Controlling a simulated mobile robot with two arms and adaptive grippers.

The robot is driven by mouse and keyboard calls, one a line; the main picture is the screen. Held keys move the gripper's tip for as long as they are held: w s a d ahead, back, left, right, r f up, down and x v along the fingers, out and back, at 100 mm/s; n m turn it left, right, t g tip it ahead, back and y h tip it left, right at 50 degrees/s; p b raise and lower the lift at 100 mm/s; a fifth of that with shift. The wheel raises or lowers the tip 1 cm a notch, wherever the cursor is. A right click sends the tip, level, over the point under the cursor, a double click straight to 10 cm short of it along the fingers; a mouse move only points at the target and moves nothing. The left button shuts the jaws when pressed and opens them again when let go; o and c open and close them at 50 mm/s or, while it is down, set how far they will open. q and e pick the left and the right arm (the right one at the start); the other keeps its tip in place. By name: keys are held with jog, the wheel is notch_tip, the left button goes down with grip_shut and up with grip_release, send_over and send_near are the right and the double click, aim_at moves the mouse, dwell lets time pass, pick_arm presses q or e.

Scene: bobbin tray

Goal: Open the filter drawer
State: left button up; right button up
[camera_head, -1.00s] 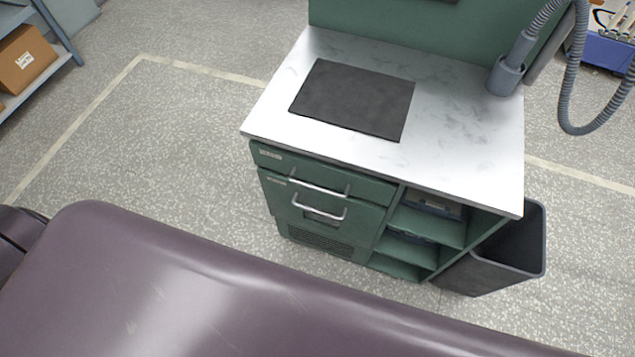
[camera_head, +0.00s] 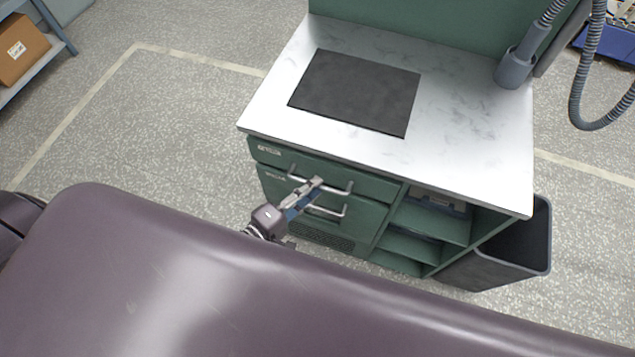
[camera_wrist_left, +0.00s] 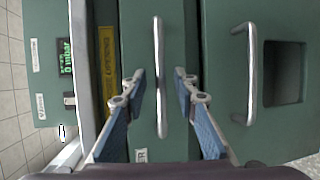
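The green cabinet front has two drawers. The upper one is a narrow drawer (camera_head: 372,186) with a long bar handle (camera_head: 343,190). Below it is a taller drawer (camera_head: 363,217) with a shorter handle (camera_head: 340,212). I cannot read which label says filter. My left gripper (camera_head: 317,182) is in front of the upper drawer, partly hiding both handles. In the left wrist view, the open fingers of my left gripper (camera_wrist_left: 159,76) lie either side of the long handle (camera_wrist_left: 160,40), apart from it. The shorter handle (camera_wrist_left: 250,75) is right of them, beside a dark recess (camera_wrist_left: 284,73). My right gripper is not in view.
The countertop (camera_head: 455,140) overhangs the drawers and carries a dark mat (camera_head: 356,92). Open shelves (camera_head: 425,222) and a dark bin (camera_head: 513,250) are to the right. A hose (camera_head: 584,85) hangs at the upper right.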

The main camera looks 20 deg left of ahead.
pick_arm(q)
jog(key=shift+x, duration=1.2)
grip_shut()
jog(key=shift+f, duration=0.1)
